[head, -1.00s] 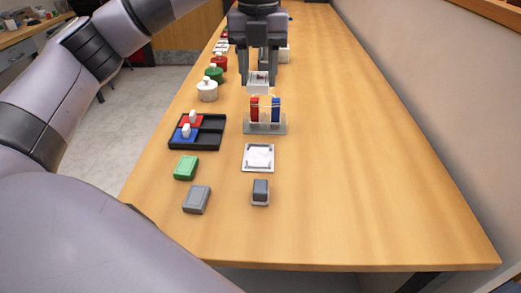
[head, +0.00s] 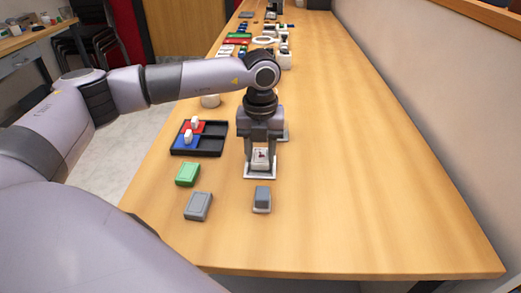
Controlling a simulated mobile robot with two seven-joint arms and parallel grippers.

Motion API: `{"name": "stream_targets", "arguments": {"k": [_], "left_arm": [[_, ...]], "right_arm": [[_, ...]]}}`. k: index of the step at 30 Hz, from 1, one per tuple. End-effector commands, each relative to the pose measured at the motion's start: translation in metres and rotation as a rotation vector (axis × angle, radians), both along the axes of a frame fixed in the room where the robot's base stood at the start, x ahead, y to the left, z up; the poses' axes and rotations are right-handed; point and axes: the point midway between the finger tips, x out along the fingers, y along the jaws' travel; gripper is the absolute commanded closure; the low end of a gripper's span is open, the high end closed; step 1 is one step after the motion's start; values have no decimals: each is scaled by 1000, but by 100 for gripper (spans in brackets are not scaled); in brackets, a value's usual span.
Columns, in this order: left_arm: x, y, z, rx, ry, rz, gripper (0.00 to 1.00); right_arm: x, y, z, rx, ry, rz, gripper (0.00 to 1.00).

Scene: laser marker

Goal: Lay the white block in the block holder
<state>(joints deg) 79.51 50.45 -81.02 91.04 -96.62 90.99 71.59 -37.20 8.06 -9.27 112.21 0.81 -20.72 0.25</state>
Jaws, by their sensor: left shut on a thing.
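My left gripper (head: 261,163) points down near the middle of the table and is shut on the white block (head: 261,157), which has dark marks on its face. The block is at the flat white square holder (head: 259,176), whose rim shows around and below the fingers. I cannot tell whether the block touches the holder's floor or hangs just above it. The gripper hides much of the holder's back. My right gripper is not in view.
A black tray (head: 210,153) with red and blue pieces stands to the left. A green block (head: 187,174), a grey block (head: 198,206) and a small grey piece (head: 262,199) lie nearer. The table's right side is clear.

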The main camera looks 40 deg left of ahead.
Motion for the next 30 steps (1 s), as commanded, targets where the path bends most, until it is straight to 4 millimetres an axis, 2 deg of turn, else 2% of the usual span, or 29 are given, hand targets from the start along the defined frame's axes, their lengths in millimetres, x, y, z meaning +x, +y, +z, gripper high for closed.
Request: {"name": "stream_targets", "arguments": {"k": [12, 13, 15, 25, 30], "left_arm": [[0, 0, -7, 0, 0, -1, 93], [0, 0, -6, 0, 0, -1, 55], [0, 0, -5, 0, 0, 0, 33], [0, 0, -3, 0, 0, -1, 33], [1, -1, 14, -2, -3, -1, 33]], "right_arm": [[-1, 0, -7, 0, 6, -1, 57], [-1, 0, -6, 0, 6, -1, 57], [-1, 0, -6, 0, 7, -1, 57], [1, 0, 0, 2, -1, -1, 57], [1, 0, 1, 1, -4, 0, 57]]}}
